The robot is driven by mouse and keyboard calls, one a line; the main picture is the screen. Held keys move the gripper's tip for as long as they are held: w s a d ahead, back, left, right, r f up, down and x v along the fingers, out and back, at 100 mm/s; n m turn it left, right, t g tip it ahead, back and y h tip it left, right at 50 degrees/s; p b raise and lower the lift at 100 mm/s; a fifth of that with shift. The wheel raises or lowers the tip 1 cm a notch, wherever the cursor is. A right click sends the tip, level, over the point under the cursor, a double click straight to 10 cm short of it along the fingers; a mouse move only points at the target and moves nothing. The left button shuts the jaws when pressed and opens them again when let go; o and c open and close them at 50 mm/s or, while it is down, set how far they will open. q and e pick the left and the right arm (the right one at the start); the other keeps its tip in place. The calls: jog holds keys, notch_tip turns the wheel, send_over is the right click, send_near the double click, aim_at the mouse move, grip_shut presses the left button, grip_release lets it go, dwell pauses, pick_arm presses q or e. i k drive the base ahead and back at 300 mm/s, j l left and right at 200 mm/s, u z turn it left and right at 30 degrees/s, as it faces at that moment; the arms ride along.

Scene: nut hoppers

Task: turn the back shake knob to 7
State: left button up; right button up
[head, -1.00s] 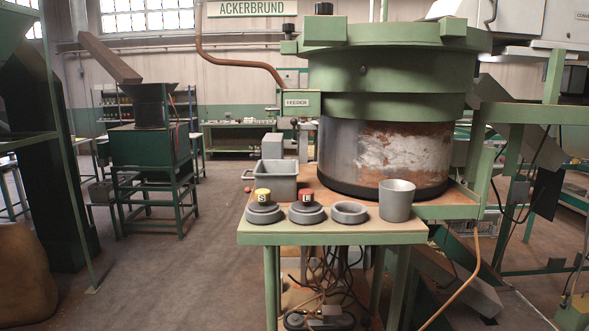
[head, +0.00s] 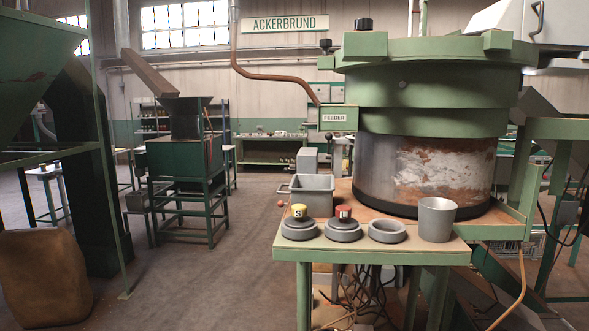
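A large green bowl feeder (head: 428,122) with a worn metal drum (head: 432,172) stands on a green-framed bench (head: 371,256) right of centre. A small box labelled FEEDER (head: 334,118) is on its left side. One dark knob-like part (head: 363,24) sits on top of the feeder, and a smaller one (head: 325,44) sits at its upper left. I cannot tell whether either is the back shake knob, and no dial numbers are readable. Neither of my grippers is in view.
On the bench are a grey bin (head: 311,197), a yellow-topped piece (head: 299,222), a red-topped piece (head: 343,223), a grey ring (head: 387,231) and a grey cup (head: 436,219). A green hopper stand (head: 185,160) is left. Open floor lies between them.

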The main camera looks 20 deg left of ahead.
aim_at(293, 166)
jog(key=i+j, duration=0.1)
jog(key=j, duration=0.4)
jog(key=i+j, duration=0.1)
jog(key=j, duration=0.9)
jog(key=i+j, duration=0.15)
jog(key=j, duration=0.4)
